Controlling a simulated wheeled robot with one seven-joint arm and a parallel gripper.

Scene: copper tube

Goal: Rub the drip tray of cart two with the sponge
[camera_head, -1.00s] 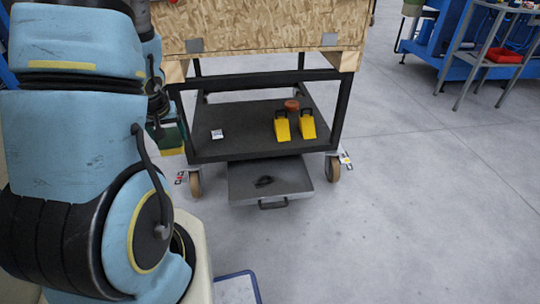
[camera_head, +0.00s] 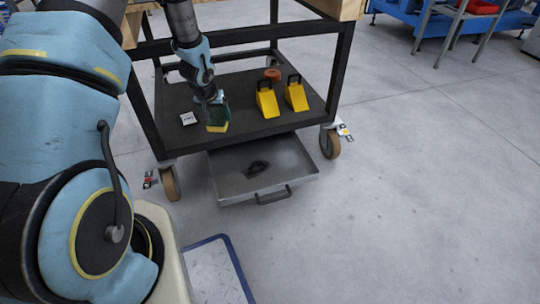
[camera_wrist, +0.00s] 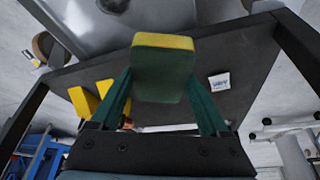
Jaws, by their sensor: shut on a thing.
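My gripper (camera_head: 214,102) is shut on a sponge (camera_head: 218,126), which has a green body and a yellow face. The sponge also shows between the two fingers in the wrist view (camera_wrist: 163,75). In the head view it appears in front of the cart's lower shelf, near its front edge. The grey drip tray (camera_head: 230,187) is pulled out low at the front of the cart. A dark patch or object (camera_head: 256,168) lies in the tray. Part of the tray shows at the top of the wrist view (camera_wrist: 150,14).
Two yellow wedges (camera_head: 267,101) and a reddish-brown round item (camera_head: 272,74) stand on the shelf. A small white labelled item (camera_head: 187,118) lies to the left. Cart posts (camera_head: 340,75) frame the shelf. Open floor lies to the right.

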